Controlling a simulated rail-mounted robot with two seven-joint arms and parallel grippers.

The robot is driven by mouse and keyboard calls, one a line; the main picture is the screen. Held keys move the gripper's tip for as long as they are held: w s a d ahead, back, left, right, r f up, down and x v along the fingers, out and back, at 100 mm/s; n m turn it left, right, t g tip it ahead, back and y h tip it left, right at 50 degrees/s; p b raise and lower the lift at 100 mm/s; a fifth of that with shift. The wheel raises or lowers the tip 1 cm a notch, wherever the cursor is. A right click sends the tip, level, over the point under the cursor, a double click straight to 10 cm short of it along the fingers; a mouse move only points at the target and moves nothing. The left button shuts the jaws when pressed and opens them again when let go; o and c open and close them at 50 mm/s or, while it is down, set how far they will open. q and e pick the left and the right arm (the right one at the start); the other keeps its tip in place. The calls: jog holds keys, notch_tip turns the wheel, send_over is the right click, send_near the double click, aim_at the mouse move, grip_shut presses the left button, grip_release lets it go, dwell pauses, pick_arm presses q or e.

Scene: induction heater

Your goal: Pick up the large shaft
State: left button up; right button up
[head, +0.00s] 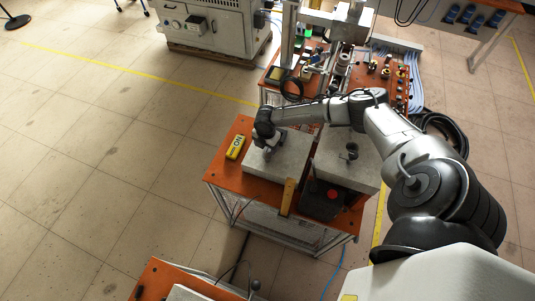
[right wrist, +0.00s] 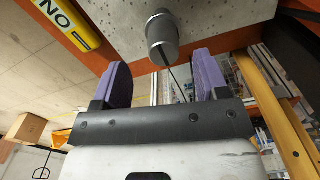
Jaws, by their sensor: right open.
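A dark grey cylindrical shaft (right wrist: 162,38) stands out from a pale speckled slab (right wrist: 222,15) in the right wrist view. My right gripper (right wrist: 162,72) is open, with its two purple pads on either side of the line to the shaft's end. The pads look apart from the shaft. In the head view my right gripper (head: 271,145) is over the left pale slab (head: 285,168), and the arm partly hides the shaft there. Another dark cylindrical part (head: 351,151) stands on the right slab (head: 335,165). My left gripper is out of view.
The slabs sit on an orange table (head: 225,175). A yellow box (head: 235,147) lies at its left, and a dark box with a red button (head: 325,200) is at its front. A second orange table (head: 155,280) is at the bottom. The floor at left is clear.

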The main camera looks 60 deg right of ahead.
aim_at(268, 149)
jog(key=shift+s+f, duration=0.1)
jog(key=shift+f, duration=0.25)
notch_tip(268, 149, down, 3)
jog(key=shift+s+d+f+p, duration=0.1)
jog(key=shift+s+d+p, duration=0.05)
jog(key=shift+p, duration=0.35)
jog(key=shift+f, duration=0.6)
jog(key=c, duration=1.2)
